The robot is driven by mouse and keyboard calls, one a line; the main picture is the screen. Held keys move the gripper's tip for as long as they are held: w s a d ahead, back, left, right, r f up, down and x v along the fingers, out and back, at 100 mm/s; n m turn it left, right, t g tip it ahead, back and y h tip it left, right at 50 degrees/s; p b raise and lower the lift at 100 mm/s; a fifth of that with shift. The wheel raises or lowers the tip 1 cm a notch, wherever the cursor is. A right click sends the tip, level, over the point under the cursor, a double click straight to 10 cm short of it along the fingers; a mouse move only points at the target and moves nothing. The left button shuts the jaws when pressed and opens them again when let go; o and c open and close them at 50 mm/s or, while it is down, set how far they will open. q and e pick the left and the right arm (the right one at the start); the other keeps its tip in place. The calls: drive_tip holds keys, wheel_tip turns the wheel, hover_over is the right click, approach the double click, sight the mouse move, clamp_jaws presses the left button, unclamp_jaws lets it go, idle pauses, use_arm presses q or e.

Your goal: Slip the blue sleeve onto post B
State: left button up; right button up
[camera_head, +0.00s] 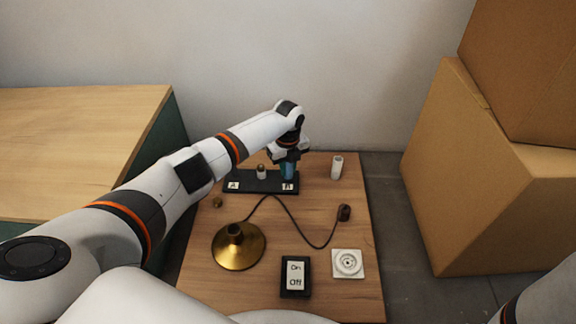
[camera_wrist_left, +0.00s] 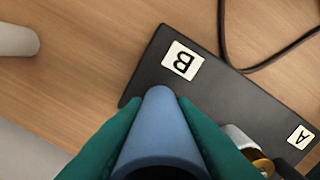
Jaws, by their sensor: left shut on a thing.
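The blue sleeve (camera_wrist_left: 160,130) is held between the green fingertips of my left gripper (camera_wrist_left: 160,135) in the wrist view. In the head view my left gripper (camera_head: 289,160) is over the B end of the black base (camera_head: 260,184), with the blue sleeve (camera_head: 288,171) below it. The black base (camera_wrist_left: 190,95) carries labels B (camera_wrist_left: 182,60) and A (camera_wrist_left: 301,137). Post B itself is hidden; I cannot tell whether the sleeve is around it. A white piece with a brass top (camera_head: 262,171) stands near the A end. My right gripper is not in view.
A white cylinder (camera_head: 337,167) stands right of the base. A brass lamp foot (camera_head: 239,246), a dark cord (camera_head: 292,222), an On/Off switch (camera_head: 296,277) and a white socket (camera_head: 348,263) lie in front. Cardboard boxes (camera_head: 505,215) stand at the right.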

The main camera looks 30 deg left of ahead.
use_arm(q)
drive_tip(key=o, duration=1)
